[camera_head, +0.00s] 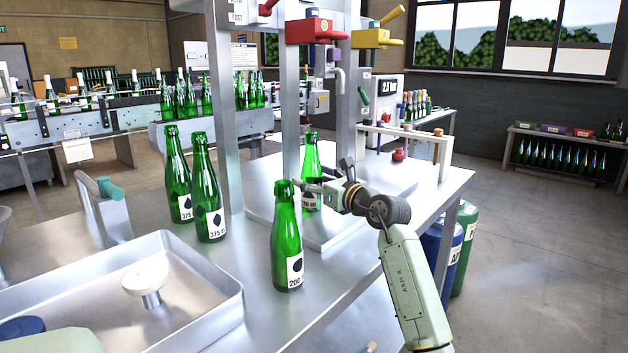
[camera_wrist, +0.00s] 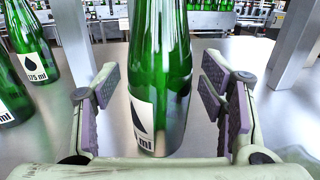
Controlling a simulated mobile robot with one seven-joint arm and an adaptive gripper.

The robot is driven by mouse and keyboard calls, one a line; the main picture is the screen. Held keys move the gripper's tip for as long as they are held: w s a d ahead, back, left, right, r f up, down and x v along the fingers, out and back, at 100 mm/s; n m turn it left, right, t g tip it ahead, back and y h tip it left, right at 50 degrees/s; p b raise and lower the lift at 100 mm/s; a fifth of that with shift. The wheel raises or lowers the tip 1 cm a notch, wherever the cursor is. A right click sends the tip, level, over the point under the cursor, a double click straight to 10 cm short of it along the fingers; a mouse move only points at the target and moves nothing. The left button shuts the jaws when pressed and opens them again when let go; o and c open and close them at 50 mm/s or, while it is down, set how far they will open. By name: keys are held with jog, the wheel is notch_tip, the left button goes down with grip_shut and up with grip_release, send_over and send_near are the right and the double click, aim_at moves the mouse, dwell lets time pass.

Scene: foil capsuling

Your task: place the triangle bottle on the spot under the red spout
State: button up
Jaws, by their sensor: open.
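A green bottle (camera_head: 311,178) with a white label and a dark mark stands upright on the metal plate (camera_head: 345,222) below the red spout (camera_head: 313,31). I cannot read a clear triangle on any label, so I cannot confirm this is the triangle bottle. My gripper (camera_head: 322,188) reaches it from the right at about label height. In the wrist view the same bottle (camera_wrist: 160,75) stands between the open fingers, with a gap at each side.
Another green bottle (camera_head: 286,240) stands nearer on the table, and two more, left (camera_head: 178,178) and (camera_head: 207,190), stand beside the upright post (camera_head: 222,110). A metal tray (camera_head: 200,262) lies front left. A yellow spout (camera_head: 370,39) hangs to the right.

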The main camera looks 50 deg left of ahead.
jog(key=shift+r, duration=0.25)
jog(key=d+b, duration=0.1)
jog(key=d, duration=0.3)
jog(key=d+b, duration=0.1)
jog(key=d, duration=0.3)
jog(key=s+d, duration=0.1)
jog(key=d, duration=0.3)
jog(key=shift+f+b, duration=0.1)
jog(key=shift+b, duration=0.3)
